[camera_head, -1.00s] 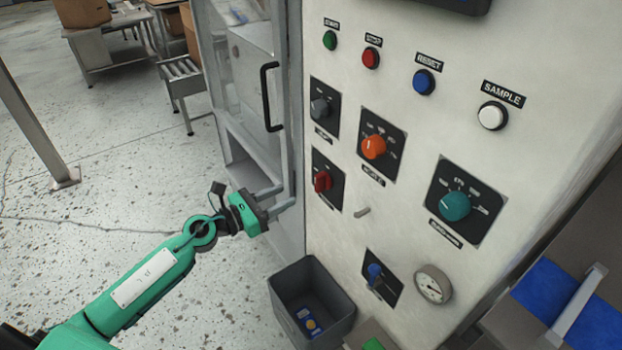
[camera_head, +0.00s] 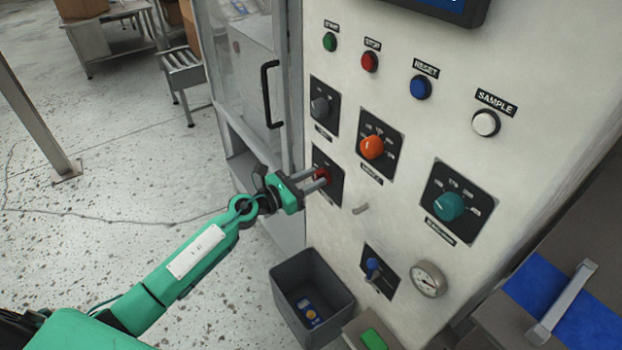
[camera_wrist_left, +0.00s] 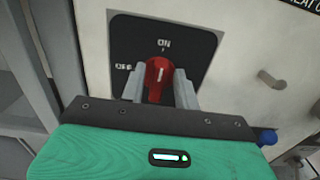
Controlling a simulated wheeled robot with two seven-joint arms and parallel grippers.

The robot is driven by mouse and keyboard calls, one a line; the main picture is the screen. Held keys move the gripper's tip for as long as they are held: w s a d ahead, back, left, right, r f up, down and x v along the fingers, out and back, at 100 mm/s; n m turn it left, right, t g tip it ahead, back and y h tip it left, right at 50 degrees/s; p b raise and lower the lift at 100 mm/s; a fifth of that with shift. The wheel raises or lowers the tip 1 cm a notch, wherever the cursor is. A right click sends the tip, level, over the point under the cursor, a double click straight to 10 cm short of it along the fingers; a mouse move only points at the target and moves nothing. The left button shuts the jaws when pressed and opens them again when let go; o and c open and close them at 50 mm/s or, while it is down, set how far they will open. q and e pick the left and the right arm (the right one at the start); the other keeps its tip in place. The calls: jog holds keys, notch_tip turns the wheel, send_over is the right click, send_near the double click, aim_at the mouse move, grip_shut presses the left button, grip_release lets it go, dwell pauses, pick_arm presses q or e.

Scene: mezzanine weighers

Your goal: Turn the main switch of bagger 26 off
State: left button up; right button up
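The red main switch (camera_head: 322,175) sits on a black plate (camera_head: 334,160) at the lower left of the white panel. In the left wrist view the red knob (camera_wrist_left: 159,78) has its white mark pointing up to "ON", with "OFF" to the left on the plate (camera_wrist_left: 200,45). My left gripper (camera_head: 321,179) reaches the switch, with one finger on each side of the knob. In the wrist view the fingers (camera_wrist_left: 159,88) flank the knob closely; whether both touch it is hard to tell. My right gripper is not in view.
A door handle (camera_head: 270,94) is at the left. A dark bin (camera_head: 333,318) stands below.

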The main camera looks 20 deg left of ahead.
pick_arm(q)
grip_shut()
jog(key=shift+a+n, duration=0.1)
jog(key=shift+n, duration=0.3)
jog(key=shift+w+a+r+n+p, duration=0.1)
jog(key=shift+n+p, duration=0.6)
jog(key=shift+n, duration=0.3)
jog(key=n+p, duration=0.1)
jog(key=n, duration=0.4)
jog(key=f+n+p, duration=0.1)
jog(key=n+p, duration=0.1)
jog(key=n, duration=0.3)
jog(key=a+n+p, duration=0.1)
jog(key=n+p, duration=0.1)
jog(key=n, duration=0.3)
jog(key=shift+w+f, duration=0.25)
jog(key=shift+w, duration=0.1)
jog(key=shift+f, duration=0.1)
jog(key=shift+d, duration=0.1)
